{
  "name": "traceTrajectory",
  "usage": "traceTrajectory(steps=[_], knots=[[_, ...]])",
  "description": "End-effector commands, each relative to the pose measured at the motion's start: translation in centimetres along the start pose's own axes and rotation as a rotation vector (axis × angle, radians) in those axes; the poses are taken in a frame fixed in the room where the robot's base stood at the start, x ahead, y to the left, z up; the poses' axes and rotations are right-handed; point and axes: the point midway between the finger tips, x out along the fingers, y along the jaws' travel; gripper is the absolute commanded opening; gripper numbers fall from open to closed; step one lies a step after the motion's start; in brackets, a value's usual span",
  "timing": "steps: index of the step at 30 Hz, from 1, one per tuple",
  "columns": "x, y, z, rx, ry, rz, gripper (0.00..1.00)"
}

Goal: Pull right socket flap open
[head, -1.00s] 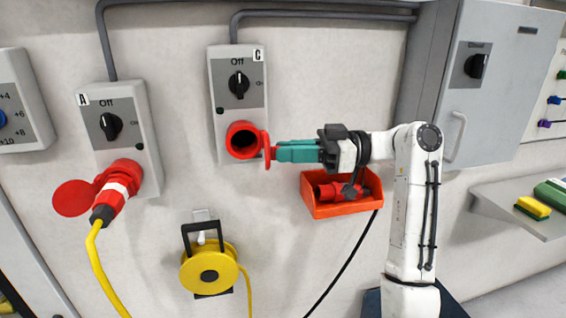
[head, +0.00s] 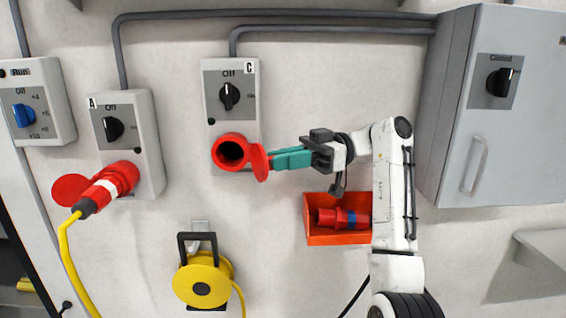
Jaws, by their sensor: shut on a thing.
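The right socket (head: 231,152), red and round, sits at the bottom of the grey switch box marked C (head: 231,118). Its dark opening faces out, uncovered. Its red flap (head: 260,162) stands swung out to the right of the opening. My gripper (head: 272,162), with teal fingers, reaches in from the right and is shut on the flap's edge. The fingertips are partly hidden behind the flap. The left socket (head: 122,175) on box A (head: 127,130) has a red and white plug (head: 98,192) in it, with its own flap (head: 72,189) open to the left.
An orange bin (head: 338,237) holding a red and blue plug (head: 342,218) hangs below my arm. A yellow cable reel (head: 202,283) hangs below the sockets. A grey cabinet (head: 500,110) stands at right.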

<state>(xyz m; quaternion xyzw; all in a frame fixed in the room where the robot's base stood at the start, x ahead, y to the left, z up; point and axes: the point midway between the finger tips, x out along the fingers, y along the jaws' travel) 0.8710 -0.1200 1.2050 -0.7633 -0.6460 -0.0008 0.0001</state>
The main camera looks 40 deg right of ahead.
Motion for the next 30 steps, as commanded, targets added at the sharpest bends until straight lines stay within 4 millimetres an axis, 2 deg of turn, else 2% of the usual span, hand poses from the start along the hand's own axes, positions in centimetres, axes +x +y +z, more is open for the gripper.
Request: traceTrajectory(steps=[12,13,21,30], knots=[[0.01,0.05,0.16,0.003,-0.003,-0.005,0.0],[0.01,0.05,0.16,0.003,-0.003,-0.004,0.13],[-0.01,0.04,0.08,0.002,-0.002,-0.004,0.38],[-0.02,0.05,-0.27,0.0,-0.002,-0.003,0.38]])
